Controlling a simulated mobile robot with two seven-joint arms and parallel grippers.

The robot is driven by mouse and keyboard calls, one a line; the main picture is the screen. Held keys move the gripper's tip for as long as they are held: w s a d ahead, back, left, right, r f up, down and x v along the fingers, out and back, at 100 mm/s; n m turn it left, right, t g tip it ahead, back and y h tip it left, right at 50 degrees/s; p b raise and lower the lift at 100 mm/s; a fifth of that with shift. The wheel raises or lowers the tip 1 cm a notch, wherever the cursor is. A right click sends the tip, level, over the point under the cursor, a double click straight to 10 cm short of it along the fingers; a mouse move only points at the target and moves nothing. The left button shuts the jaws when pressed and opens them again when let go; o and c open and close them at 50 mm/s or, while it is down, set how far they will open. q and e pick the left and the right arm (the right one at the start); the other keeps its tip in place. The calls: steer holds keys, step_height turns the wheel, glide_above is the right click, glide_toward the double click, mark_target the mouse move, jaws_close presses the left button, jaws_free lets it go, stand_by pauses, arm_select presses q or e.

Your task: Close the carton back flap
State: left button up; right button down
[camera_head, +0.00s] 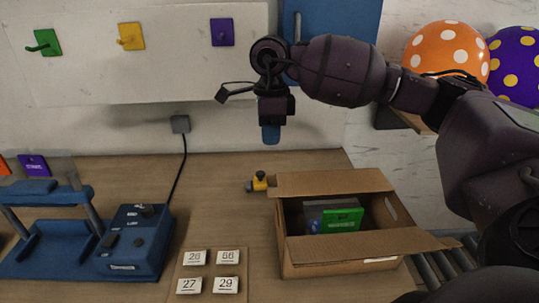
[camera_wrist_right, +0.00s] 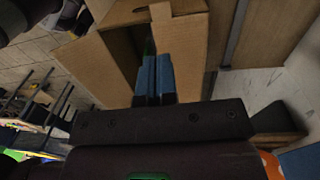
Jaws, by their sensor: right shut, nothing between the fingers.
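The open brown carton (camera_head: 300,262) stands on the right part of the table. Its back flap (camera_head: 330,183) is up along the far edge, and the front flap (camera_head: 365,246) spreads along the near side. A green and grey box (camera_head: 338,219) lies inside. My right gripper (camera_head: 270,134) is shut and empty, pointing down, above and behind the carton's back left corner, apart from the flap. The right wrist view shows its blue fingers (camera_wrist_right: 154,80) together, with the carton (camera_wrist_right: 117,38) beyond them. My left gripper is out of view.
A yellow and black object (camera_head: 260,182) sits beside the carton's back left corner. Numbered cards (camera_head: 227,257) lie to its left, and a blue device (camera_head: 137,243) stands farther left. Rollers (camera_head: 440,262) lie right of the carton. Spotted balloons (camera_head: 447,48) are at upper right.

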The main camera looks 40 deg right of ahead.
mark_target(271, 192)
steer(key=f, duration=0.8)
steer(key=f+p, duration=0.1)
steer(key=f, duration=0.4)
steer(key=shift+s+a, duration=0.2)
steer(key=shift+s, duration=0.1)
steer(key=shift+f, duration=0.1)
